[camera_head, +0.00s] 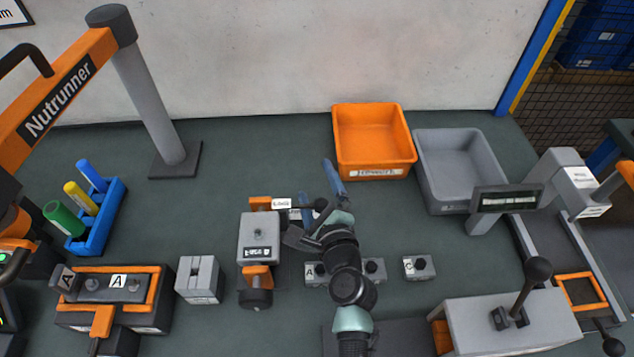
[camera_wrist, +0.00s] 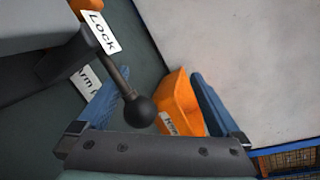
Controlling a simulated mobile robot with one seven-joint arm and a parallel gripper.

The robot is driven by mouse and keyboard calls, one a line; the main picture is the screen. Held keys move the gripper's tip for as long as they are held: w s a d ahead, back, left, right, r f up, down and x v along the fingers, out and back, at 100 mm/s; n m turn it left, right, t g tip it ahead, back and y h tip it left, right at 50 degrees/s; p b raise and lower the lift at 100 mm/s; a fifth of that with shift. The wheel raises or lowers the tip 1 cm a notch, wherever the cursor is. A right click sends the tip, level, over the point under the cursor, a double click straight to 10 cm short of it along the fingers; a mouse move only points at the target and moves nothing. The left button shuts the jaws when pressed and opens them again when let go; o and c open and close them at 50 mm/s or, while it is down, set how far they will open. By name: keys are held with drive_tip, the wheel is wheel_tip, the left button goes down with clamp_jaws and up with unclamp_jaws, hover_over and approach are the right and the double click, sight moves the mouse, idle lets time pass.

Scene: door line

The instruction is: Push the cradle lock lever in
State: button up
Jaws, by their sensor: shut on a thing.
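The cradle (camera_head: 259,237) is a grey block with orange ends, left of my gripper (camera_head: 318,188). Its lock lever (camera_head: 306,205) is a dark rod with a black ball knob, at the far end beside a white label. In the wrist view, the rod and ball (camera_wrist: 139,112) reach between my gripper's blue fingers (camera_wrist: 158,78), near the "Lock" label (camera_wrist: 100,32). Exact finger contact is hard to see. My wrist partly hides the area right of the cradle.
An orange bin (camera_head: 345,171) and a grey bin (camera_head: 427,200) stand behind. A grey block (camera_head: 199,280) stands left of the cradle. A lever press (camera_head: 515,325) stands front right.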

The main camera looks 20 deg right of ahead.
sight(322, 204)
drive_tip(key=shift+s+a+r, duration=0.1)
drive_tip(key=shift+s+r, duration=0.15)
drive_tip(key=shift+s, duration=0.25)
drive_tip(key=shift+s+a+r, duration=0.1)
drive_tip(key=shift+s+r, duration=0.1)
drive_tip(key=shift+s, duration=1.55)
drive_tip(key=shift+s+a+f+b, duration=0.1)
drive_tip(key=shift+s+a+b, duration=0.05)
drive_tip(key=shift+s, duration=0.95)
drive_tip(key=shift+s+a+f+b, duration=0.1)
drive_tip(key=shift+s+b, duration=0.05)
drive_tip(key=shift+s, duration=0.95)
drive_tip(key=shift+s+a+b, duration=0.2)
drive_tip(key=shift+s+b, duration=0.35)
drive_tip(key=shift+s, duration=2.65)
drive_tip(key=shift+a, duration=0.1)
